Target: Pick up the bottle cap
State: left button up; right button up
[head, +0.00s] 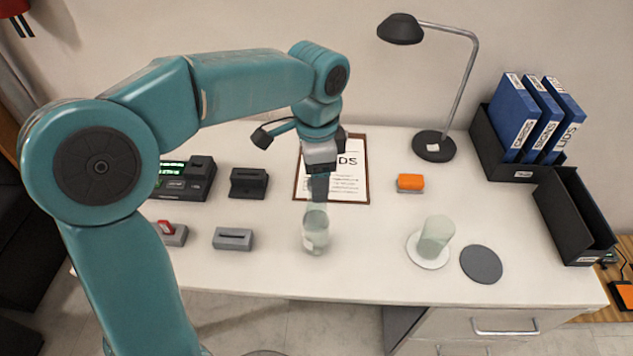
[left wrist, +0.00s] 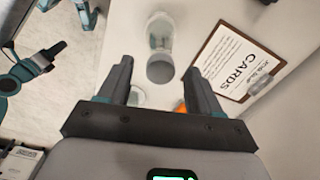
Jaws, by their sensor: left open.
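A translucent bottle (head: 316,232) stands upright near the front middle of the white desk. My left gripper (head: 318,190) is open and points down over its top. In the left wrist view, the bottle (left wrist: 159,32) lies ahead of my left gripper (left wrist: 157,78). A grey round end, which looks like the bottle cap (left wrist: 160,69), shows between the two fingertips. I cannot tell whether the fingers touch it. In the head view the cap is not clear behind the dark fingers.
A clipboard (head: 348,178) lies behind the bottle. A translucent cup (head: 436,236) on a white disc and a dark round pad (head: 481,264) lie to the right. An orange block (head: 410,182), a lamp (head: 433,147) and grey devices (head: 233,239) surround it.

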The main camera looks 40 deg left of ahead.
pick_arm(q)
jog(key=shift+s+r, duration=0.1)
jog(key=shift+c, duration=0.9)
jog(key=c, duration=0.9)
